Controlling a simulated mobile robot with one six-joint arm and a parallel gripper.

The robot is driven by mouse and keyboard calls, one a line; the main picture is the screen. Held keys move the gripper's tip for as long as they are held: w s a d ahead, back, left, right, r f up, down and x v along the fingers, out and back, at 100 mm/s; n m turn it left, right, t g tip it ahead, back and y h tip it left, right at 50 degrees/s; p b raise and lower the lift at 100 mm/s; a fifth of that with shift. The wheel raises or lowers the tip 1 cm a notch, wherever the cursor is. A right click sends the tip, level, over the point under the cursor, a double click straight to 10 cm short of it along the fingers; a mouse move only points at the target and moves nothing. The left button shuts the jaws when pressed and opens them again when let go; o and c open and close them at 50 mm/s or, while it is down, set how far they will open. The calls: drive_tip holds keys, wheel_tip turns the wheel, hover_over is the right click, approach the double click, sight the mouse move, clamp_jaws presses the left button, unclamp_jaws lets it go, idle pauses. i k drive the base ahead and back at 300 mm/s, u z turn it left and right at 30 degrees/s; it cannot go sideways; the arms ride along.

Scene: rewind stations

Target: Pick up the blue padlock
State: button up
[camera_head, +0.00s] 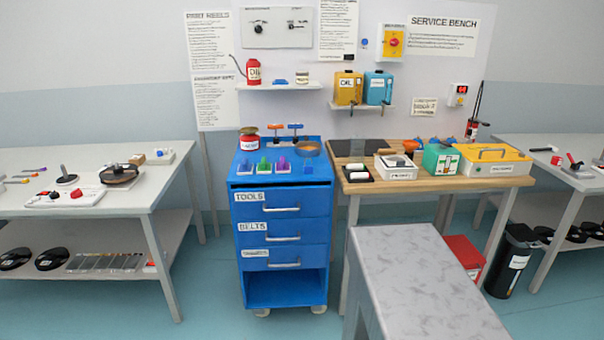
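No blue padlock can be made out with certainty. On top of the blue tool cart (316,182) stand a small green piece (264,167) and a purple piece (283,165), both padlock-like. A small blue shape (246,167) sits just left of the green piece and blends with the cart top; it may be the blue padlock, but it is too small to tell. My gripper is not in view.
Behind them on the cart are a red-labelled can (249,142) and orange-handled tools (276,127). A wooden bench (440,184) stands right of the cart, a grey work table (110,204) left. A marbled grey surface (425,285) fills the front right. Floor left of it is clear.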

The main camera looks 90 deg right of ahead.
sight(308, 169)
drive_tip(key=i, duration=1.4)
drive_tip(key=u, duration=0.8)
drive_tip(key=k, duration=0.15)
drive_tip(key=z, duration=3.7)
